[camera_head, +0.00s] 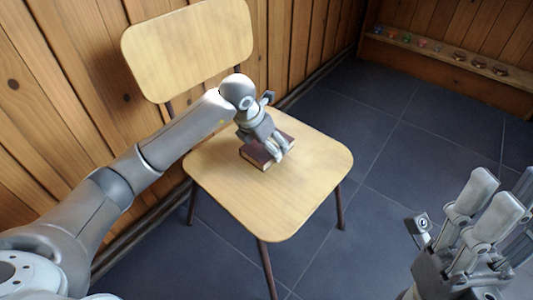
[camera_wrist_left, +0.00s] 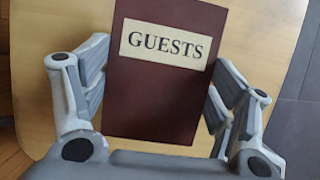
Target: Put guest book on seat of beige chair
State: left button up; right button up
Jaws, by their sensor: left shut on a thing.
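The guest book (camera_head: 257,154) is dark red-brown, and its "GUESTS" label faces the camera in the left wrist view (camera_wrist_left: 155,100). My left gripper (camera_head: 277,149) is shut on it, with a finger on each side. The book is over the seat of the beige chair (camera_head: 270,205), toward its rear half, and looks to be at or very near the surface; I cannot tell whether it touches. Part of the book is hidden by the gripper in the head view. My right gripper (camera_head: 498,205) is at the lower right, away from the chair, and looks open and empty.
The chair's backrest (camera_head: 190,50) stands behind my left arm, near a wooden plank wall (camera_head: 300,40). A low wooden ledge (camera_head: 445,62) with several small objects runs along the far wall. The dark tiled floor (camera_head: 400,150) right of the chair is clear.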

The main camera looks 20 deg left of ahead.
aim_at(266, 151)
pick_arm(q)
jog(key=shift+w+f, duration=0.2)
jog(key=shift+f, duration=0.05)
notch_tip(266, 151, down, 3)
jog(key=shift+w+f+b, duration=0.1)
jog(key=shift+f+b, duration=0.05)
jog(key=shift+b, duration=0.95)
jog(key=o, duration=1.1)
jog(key=shift+o, duration=0.2)
